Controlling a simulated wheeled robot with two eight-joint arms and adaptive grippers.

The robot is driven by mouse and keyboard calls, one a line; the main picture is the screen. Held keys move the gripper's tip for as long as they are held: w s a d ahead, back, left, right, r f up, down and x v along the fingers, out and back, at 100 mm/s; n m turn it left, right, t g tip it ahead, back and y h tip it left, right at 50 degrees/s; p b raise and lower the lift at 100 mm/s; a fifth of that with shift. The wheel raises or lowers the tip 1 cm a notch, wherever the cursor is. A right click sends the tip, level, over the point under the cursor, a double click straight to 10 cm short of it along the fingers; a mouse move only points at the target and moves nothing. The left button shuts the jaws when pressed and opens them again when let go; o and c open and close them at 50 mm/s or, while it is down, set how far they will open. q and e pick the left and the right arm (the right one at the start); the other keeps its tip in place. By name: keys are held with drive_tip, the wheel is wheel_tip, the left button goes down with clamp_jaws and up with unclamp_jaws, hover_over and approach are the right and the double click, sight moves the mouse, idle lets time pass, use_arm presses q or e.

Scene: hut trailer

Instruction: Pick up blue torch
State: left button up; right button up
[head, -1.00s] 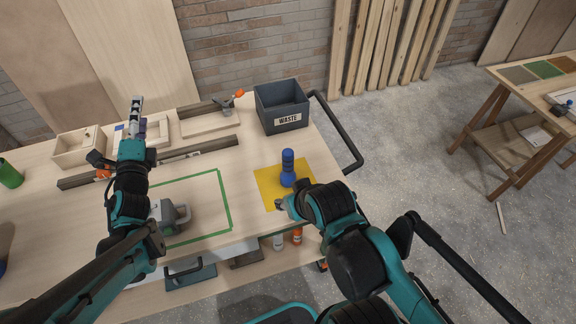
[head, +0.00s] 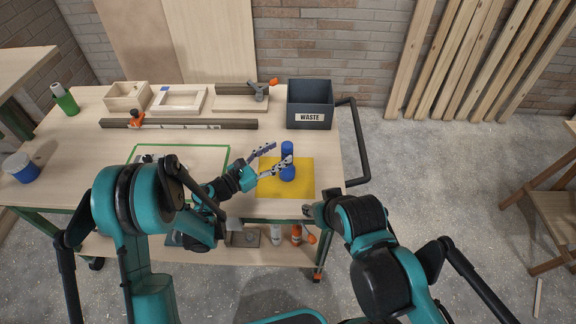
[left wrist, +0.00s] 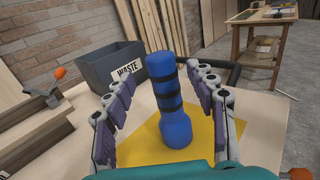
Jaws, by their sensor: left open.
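The blue torch (head: 288,162) stands upright on a yellow mat (head: 308,186) near the right end of the workbench. In the left wrist view the torch (left wrist: 167,98) has dark bands and stands between the fingers, with a gap on each side. My left gripper (head: 273,160) is open, its fingers reaching toward the torch from the left. In the left wrist view my left gripper (left wrist: 168,100) has its fingers spread on both sides of the torch. My right gripper (head: 312,209) is at the front edge of the bench by the mat; its finger opening is unclear.
A dark waste bin (head: 310,105) stands behind the mat. A long dark bar (head: 190,123), a clamp (head: 259,90) and wooden frames (head: 180,99) lie along the back. A black rail (head: 362,145) bounds the bench's right end. A green-taped rectangle (head: 216,149) lies left.

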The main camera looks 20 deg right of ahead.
sight(283, 151)
use_arm(q)
drive_tip(key=b+x, duration=0.1)
drive_tip(key=x, duration=0.3)
drive_tip(key=shift+s+d, duration=0.1)
drive_tip(key=shift+d, duration=0.05)
clamp_jaws()
drive_tip(key=shift+r, duration=0.1)
